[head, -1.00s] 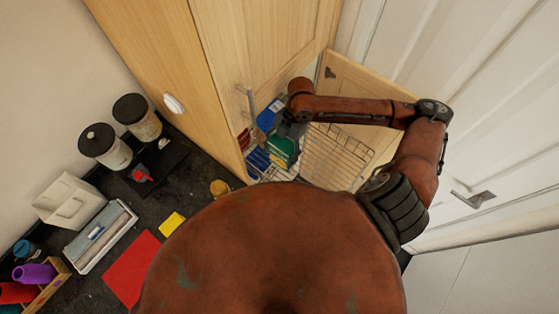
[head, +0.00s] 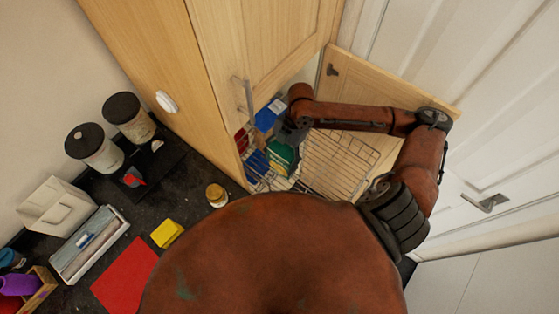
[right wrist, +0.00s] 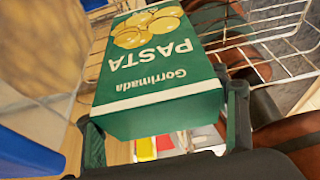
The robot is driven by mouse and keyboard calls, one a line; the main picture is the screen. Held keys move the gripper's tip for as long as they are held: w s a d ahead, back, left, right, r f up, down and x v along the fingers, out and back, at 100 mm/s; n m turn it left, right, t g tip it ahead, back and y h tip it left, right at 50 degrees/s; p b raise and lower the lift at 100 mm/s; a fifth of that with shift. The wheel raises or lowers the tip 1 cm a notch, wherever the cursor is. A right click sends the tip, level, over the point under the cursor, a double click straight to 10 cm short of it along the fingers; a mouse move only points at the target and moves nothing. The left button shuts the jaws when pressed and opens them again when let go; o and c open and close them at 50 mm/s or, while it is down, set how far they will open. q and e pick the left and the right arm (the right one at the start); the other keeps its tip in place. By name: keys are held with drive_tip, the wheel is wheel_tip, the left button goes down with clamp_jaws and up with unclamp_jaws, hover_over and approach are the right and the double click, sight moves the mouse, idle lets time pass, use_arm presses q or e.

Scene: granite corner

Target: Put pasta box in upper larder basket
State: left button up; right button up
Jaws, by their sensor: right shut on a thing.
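The green pasta box (right wrist: 160,70) fills the middle of the right wrist view, its lettering upside down. My right gripper (right wrist: 165,125) has one finger on each side of the box and is shut on it. In the head view the box (head: 282,156) shows green just below my right gripper (head: 292,132), inside the open larder. A wire larder basket (head: 335,165) spreads to the right of the box. Wire rims also show around the box in the right wrist view (right wrist: 262,45). I cannot tell whether the box rests on the basket floor. My left gripper is out of view.
A blue package (head: 268,115) stands in the larder beside my gripper. The open larder door (head: 385,85) is at the right, near my forearm. The dark worktop at left holds two black-lidded jars (head: 95,148), a small jar (head: 216,195) and a yellow block (head: 167,233).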

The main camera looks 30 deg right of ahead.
drive_tip(key=o, duration=1.4)
drive_tip(key=shift+f, duration=0.1)
drive_tip(key=b+v, duration=0.1)
drive_tip(key=v, duration=1.1)
